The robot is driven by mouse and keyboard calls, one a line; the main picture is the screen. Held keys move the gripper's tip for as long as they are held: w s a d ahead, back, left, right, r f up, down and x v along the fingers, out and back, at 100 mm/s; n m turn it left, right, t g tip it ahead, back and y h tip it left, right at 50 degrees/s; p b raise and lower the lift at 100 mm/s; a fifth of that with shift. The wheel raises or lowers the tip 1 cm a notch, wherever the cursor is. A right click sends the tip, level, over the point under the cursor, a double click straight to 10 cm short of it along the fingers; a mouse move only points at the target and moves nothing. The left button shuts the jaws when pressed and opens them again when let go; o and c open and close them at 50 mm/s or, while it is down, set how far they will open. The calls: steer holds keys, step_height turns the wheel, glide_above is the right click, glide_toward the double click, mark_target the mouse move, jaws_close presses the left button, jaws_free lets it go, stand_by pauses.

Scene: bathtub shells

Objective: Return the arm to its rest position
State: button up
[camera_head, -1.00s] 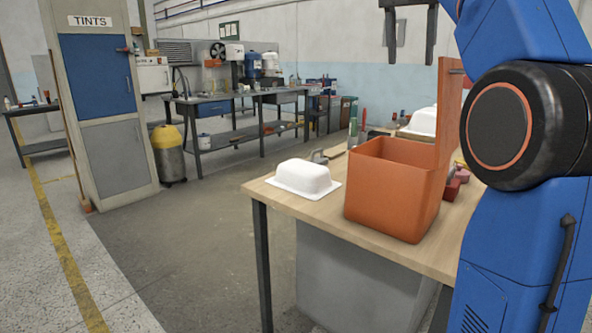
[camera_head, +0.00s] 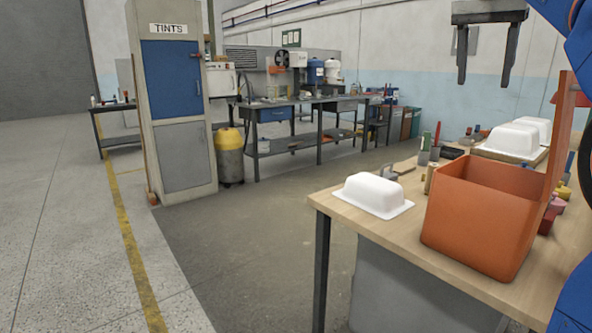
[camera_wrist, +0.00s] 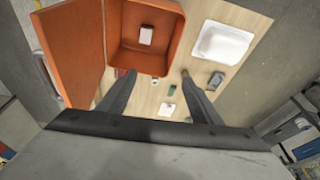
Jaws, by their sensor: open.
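My gripper (camera_head: 485,75) hangs at the top right in the head view, high above the workbench, its two dark fingers apart with nothing between them. In the wrist view my gripper (camera_wrist: 158,74) also shows spread and empty, over the bench. Part of my blue arm shows at the right edge of the head view.
The wooden bench (camera_head: 405,235) bears a white tub shell (camera_head: 374,192) and an orange box (camera_head: 475,225) with its lid raised. A small white block (camera_wrist: 146,35) lies inside the box. More white shells (camera_head: 515,138) sit behind. Open floor lies left.

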steer(key=s+a+f+n+t, duration=0.1)
steer(key=s+a+f+n, duration=0.2)
steer(key=s+f, duration=0.5)
steer(key=s+a+f+n+y, duration=0.1)
steer(key=s+a+f+n, duration=0.2)
steer(key=s+f, duration=0.6)
steer(key=s+a+f+n+t+y, duration=0.1)
steer(key=s+a+f+n, duration=0.2)
steer(key=f, duration=2.6)
steer(key=s+a, duration=0.1)
steer(key=s, duration=0.4)
steer(key=shift+s+a+f+t, duration=0.3)
steer(key=shift+s+a+f, duration=0.1)
